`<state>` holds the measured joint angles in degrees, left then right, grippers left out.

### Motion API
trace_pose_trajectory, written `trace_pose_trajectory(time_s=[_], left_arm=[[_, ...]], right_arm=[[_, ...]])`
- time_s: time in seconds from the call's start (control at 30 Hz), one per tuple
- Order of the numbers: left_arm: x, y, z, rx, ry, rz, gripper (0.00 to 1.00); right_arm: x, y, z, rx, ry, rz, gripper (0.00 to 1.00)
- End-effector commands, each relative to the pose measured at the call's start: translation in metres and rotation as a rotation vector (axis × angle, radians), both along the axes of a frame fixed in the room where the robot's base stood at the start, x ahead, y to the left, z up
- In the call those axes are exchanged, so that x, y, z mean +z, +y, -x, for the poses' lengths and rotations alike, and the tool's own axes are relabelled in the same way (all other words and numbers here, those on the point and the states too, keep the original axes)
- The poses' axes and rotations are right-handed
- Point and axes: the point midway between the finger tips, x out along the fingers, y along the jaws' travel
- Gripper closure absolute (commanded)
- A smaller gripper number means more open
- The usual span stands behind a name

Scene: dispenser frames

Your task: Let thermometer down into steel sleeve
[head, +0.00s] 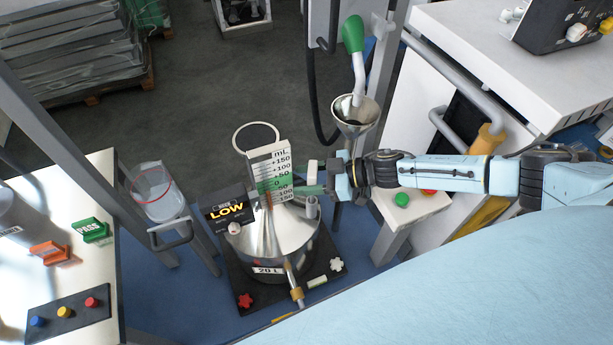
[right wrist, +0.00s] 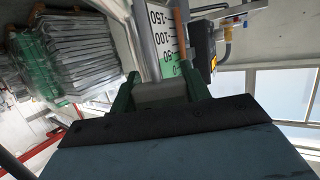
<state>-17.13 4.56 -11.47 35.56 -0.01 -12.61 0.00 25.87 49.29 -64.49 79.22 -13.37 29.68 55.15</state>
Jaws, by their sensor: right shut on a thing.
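My right gripper (head: 308,190) reaches in from the right over the steel vessel, with its green fingers shut on the thermometer. The thermometer's pale, blocky head (head: 313,170) stands up just above the fingers. In the right wrist view, a grey-white piece (right wrist: 158,92) sits between the two green fingers (right wrist: 160,95). A short grey upright tube, apparently the steel sleeve (head: 312,208), shows right below the fingers on the vessel's sloping top. The fingers hide the thermometer's lower part, so I cannot tell whether its tip is inside the sleeve. My left gripper is not in view.
The vessel (head: 276,262) carries a mL scale plate (head: 267,170) and a black LOW display (head: 228,212) close left of the gripper. A steel funnel (head: 354,112) stands behind. A clear jug (head: 158,190) is at left. A button table (head: 60,270) stands front left.

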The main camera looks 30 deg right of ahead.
Motion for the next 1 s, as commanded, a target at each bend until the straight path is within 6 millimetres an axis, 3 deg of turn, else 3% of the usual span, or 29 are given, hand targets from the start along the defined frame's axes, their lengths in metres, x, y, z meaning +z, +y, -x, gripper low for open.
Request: trace_pose_trajectory(time_s=[1.0], left_arm=[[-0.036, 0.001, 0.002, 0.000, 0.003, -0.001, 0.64]], right_arm=[[-0.049, 0.000, 0.000, 0.000, -0.001, -0.001, 0.76]])
